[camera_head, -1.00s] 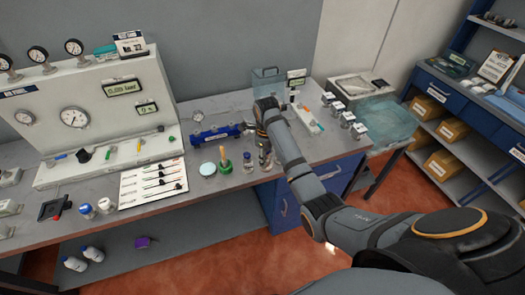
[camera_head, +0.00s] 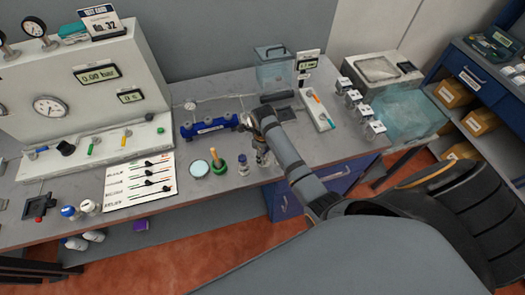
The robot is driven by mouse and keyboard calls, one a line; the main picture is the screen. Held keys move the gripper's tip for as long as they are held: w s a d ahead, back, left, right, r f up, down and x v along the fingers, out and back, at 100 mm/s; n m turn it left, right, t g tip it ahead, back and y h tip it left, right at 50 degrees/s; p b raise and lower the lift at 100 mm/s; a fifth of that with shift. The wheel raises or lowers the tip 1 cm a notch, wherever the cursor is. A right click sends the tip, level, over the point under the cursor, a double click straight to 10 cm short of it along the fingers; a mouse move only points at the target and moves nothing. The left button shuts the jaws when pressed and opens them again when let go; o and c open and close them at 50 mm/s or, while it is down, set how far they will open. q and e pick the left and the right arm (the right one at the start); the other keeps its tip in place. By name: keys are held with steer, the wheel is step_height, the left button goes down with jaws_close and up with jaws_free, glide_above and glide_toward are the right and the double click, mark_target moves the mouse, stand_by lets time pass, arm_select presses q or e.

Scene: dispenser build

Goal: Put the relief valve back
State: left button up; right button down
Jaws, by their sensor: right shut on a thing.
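My right gripper (camera_head: 262,152) is at the end of my right arm, over the bench just right of the blue manifold. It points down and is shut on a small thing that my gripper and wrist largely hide. I cannot tell whether that is the relief valve. The blue manifold (camera_head: 208,127) lies on the bench with a round gauge (camera_head: 190,106) and a thin metal line above it. I cannot make out a separate relief valve on it. My left gripper is not in view.
A card with several black-tipped tools (camera_head: 140,182) lies left. A white tray (camera_head: 318,112) and clear box (camera_head: 274,68) are behind right.

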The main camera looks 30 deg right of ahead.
steer(key=shift+s+f, duration=0.15)
steer(key=shift+s, duration=0.15)
steer(key=c, duration=1.2)
jaws_free()
steer(key=shift+s+a+r, duration=0.2)
steer(key=shift+s+a, duration=0.05)
steer(key=shift+a, duration=0.05)
steer(key=shift+o, duration=1.3)
steer(key=shift+a+r, duration=0.15)
steer(key=shift+a, duration=0.15)
steer(key=shift+d, duration=0.15)
steer(key=shift+w+d, duration=0.1)
step_height(320, 180, up, 9)
steer(key=b, duration=0.2)
steer(key=shift+b, duration=0.4)
step_height(320, 180, up, 3)
steer(key=shift+f+p, duration=0.15)
steer(key=shift+p, duration=1.1)
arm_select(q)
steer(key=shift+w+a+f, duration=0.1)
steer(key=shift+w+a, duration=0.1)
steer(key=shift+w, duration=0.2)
